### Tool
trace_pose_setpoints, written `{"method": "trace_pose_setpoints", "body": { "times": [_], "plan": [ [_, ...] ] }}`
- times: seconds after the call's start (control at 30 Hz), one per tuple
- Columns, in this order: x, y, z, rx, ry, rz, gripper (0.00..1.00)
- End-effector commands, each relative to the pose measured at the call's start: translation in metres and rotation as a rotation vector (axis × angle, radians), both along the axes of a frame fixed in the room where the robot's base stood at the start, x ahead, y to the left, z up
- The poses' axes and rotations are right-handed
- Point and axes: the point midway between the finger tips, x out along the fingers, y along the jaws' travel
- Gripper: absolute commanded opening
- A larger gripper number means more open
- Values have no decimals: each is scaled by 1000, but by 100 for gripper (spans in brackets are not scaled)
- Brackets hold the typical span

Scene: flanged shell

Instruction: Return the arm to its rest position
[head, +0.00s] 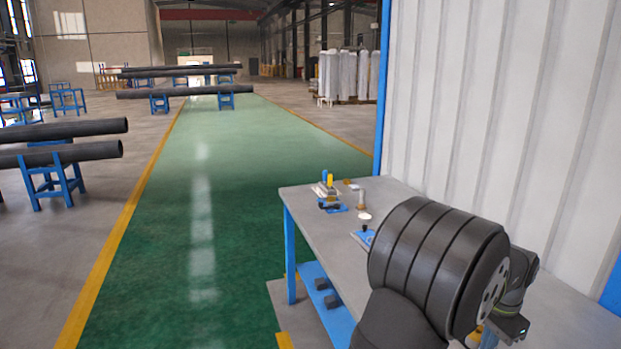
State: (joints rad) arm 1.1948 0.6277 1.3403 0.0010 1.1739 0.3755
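My dark grey arm fills the lower right of the head view, in front of the grey workbench (316,211). Its large ribbed joint hides much of the bench top. Beyond the joint, part of the arm's end shows at the right, with a small dark box bearing a green light. The fingers of my gripper cannot be made out, nor anything they might hold. No flanged shell can be clearly identified.
On the bench's far end stand a blue fixture with yellow parts (329,186), a small upright metal cylinder (361,199) and a white disc (365,216). A blue-based item (363,237) is partly hidden by my arm. A corrugated wall (480,100) rises behind the bench.

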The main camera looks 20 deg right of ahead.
Motion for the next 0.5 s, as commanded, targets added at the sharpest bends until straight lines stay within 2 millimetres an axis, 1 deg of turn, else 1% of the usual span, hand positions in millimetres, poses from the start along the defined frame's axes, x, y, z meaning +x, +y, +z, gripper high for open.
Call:
{"method": "trace_pose_setpoints", "body": {
  "times": [0.03,0.13,0.2,0.23,0.5],
  "plan": [
    [0,0,-9,3,1,0,0],
    [0,0,-21,1,0,0,0],
    [0,-1,-10,-4,-2,0,0],
    [0,-1,-8,-4,-2,0,0],
    [0,0,-2,0,0,0,0]
  ]
}}
